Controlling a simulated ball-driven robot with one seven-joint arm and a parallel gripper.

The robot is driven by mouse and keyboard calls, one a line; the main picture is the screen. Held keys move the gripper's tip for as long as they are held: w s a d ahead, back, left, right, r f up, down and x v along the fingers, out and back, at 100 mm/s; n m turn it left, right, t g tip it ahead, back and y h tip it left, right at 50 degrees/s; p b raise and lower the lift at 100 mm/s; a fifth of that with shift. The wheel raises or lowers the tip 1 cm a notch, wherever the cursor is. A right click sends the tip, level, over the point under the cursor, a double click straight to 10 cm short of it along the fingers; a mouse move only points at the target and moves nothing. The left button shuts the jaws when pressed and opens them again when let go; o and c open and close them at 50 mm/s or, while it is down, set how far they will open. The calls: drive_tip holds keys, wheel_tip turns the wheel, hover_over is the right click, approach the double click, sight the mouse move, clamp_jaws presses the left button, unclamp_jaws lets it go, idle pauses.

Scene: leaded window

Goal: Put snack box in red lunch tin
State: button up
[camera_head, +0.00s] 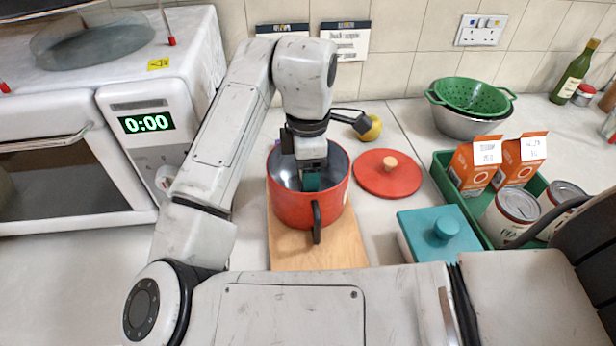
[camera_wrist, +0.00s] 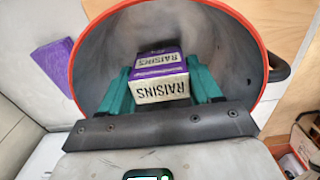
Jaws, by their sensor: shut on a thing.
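The red lunch tin (camera_head: 292,208) is a round, open red pot with a grey inside and a dark handle, standing on a wooden board. Its red rim and grey inner wall (camera_wrist: 112,50) surround my fingers in the wrist view. My gripper (camera_head: 312,181) reaches down into the tin. Its teal fingers are shut on the snack box (camera_wrist: 160,80), a small purple and cream box marked RAISINS. The box is inside the tin's opening; I cannot tell whether it touches the bottom. In the head view my gripper hides the box.
A red lid (camera_head: 375,181) with a wooden knob lies right of the tin. A purple thing (camera_wrist: 52,66) lies outside the tin. The wooden board (camera_head: 335,250) is under the tin. A green crate (camera_head: 441,164) with cartons and cans and a teal lidded box (camera_head: 420,222) stand further right.

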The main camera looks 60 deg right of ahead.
drive_tip(key=shift+f, duration=0.6)
drive_tip(key=o, duration=1.1)
drive_tip(key=shift+f, duration=0.1)
drive_tip(key=shift+o, duration=0.2)
wheel_tip(320, 180, up, 12)
drive_tip(key=shift+r+p, duration=0.15)
drive_tip(key=shift+p, duration=0.8)
